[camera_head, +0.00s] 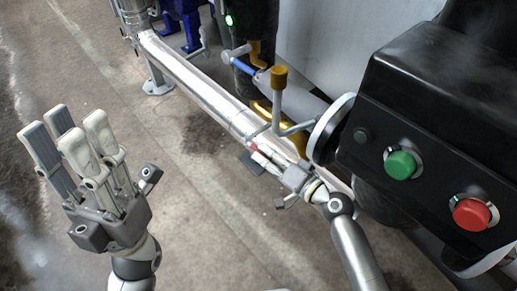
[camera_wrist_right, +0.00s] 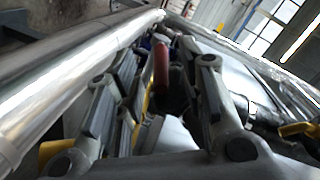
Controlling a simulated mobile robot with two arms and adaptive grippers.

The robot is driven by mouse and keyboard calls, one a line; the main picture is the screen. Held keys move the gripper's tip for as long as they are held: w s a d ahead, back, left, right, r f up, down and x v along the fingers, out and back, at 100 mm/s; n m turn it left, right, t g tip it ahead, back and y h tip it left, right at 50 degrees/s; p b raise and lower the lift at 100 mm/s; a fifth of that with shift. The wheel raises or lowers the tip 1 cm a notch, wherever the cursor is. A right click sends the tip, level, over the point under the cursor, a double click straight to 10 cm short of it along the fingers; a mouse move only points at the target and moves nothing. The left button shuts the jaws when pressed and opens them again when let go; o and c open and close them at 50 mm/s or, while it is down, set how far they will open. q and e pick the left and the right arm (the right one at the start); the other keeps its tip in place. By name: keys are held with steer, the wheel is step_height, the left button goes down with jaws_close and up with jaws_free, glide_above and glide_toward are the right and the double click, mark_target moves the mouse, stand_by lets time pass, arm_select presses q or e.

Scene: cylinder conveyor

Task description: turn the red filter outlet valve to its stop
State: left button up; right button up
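The red valve handle (camera_wrist_right: 161,65) stands between the fingers of my right gripper (camera_wrist_right: 163,55) in the right wrist view, closer to the left fingers. A dark gap shows between it and the right fingers, so the gripper looks open around it. In the head view my right gripper (camera_head: 264,152) is beside the metal pipe, with a small bit of red (camera_head: 262,160) at its fingers. The valve body is mostly hidden by the fingers. My left gripper (camera_head: 80,145) is open and empty over the floor at the left, fingers pointing up the picture.
A long metal pipe (camera_head: 190,85) runs beside the right gripper. A yellow-capped lever (camera_head: 279,95) and a handwheel (camera_head: 330,128) stand close by. A black control box (camera_head: 440,95) with green (camera_head: 400,164) and red (camera_head: 471,213) buttons is at the right. The floor between my grippers is clear.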

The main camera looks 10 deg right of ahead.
steer(key=v, duration=0.7)
